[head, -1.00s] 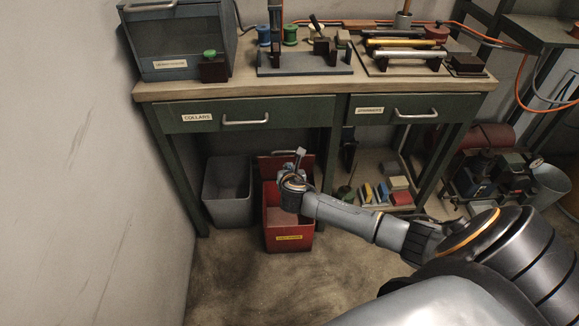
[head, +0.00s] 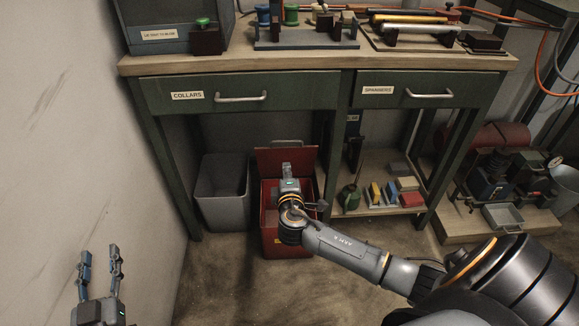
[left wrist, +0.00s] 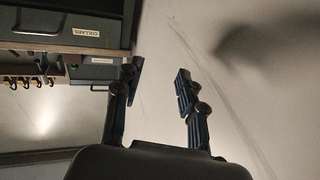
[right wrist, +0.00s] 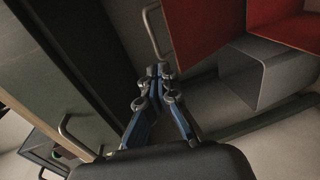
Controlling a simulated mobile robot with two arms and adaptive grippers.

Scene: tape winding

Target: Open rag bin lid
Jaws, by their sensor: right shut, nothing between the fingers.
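The red rag bin (head: 270,243) stands on the floor under the bench. Its lid (head: 268,158) is raised and stands open at the back of the bin. My right gripper (head: 287,168) is shut and empty, in front of the raised lid and over the bin's opening; its arm hides part of the bin. In the right wrist view the shut fingertips (right wrist: 158,72) point past a red panel (right wrist: 205,30), apart from it. My left gripper (head: 100,255) is open and empty at the lower left, near the wall, far from the bin.
A grey bin (head: 222,195) stands close at the left of the red bin. Above are the bench's drawers, labelled COLLARS (head: 240,96) and SPANNERS (head: 405,92). A low shelf (head: 380,208) with an oil can and boxes is at the right. The floor in front is clear.

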